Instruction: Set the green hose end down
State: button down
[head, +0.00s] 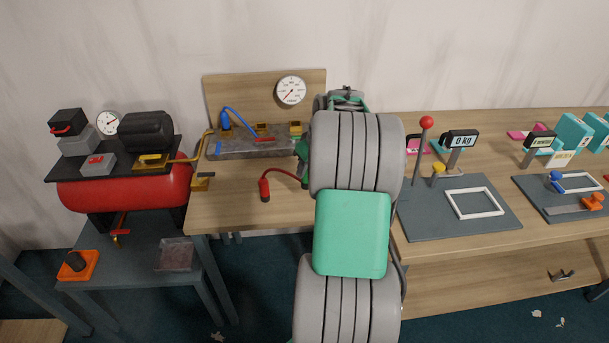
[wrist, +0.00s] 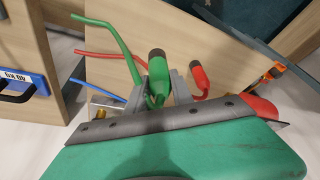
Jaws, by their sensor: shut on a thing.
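The green hose end (wrist: 158,68), with a dark tip, is between the grey fingers of my gripper (wrist: 161,84) in the wrist view. The gripper is shut on it. A curved green hose (wrist: 115,38) runs off to the upper left there. I cannot tell whether the hose end touches the wooden surface (wrist: 135,72) behind it.
A red hose end (head: 264,188) lies on the wooden bench (head: 225,210); it also shows in the wrist view (wrist: 200,80), right of the gripper. A grey manifold block (head: 250,142) with a blue hose (head: 240,121) stands behind it. A red compressor tank (head: 125,190) is left, a scale mat (head: 430,220) right.

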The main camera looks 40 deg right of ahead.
jog(key=d+f, duration=0.1)
jog(key=f, duration=0.1)
jog(key=w+f+p, duration=0.1)
jog(key=f, duration=0.2)
jog(key=w+d+f+p, duration=0.1)
jog(key=f, duration=0.1)
jog(key=shift+w+d+f, duration=0.15)
jog(key=shift+d, duration=0.2)
jog(key=shift+f, duration=0.1)
jog(key=shift+f, duration=0.1)
jog(key=shift+f, duration=0.15)
jog(key=c, duration=1.1)
grip_release()
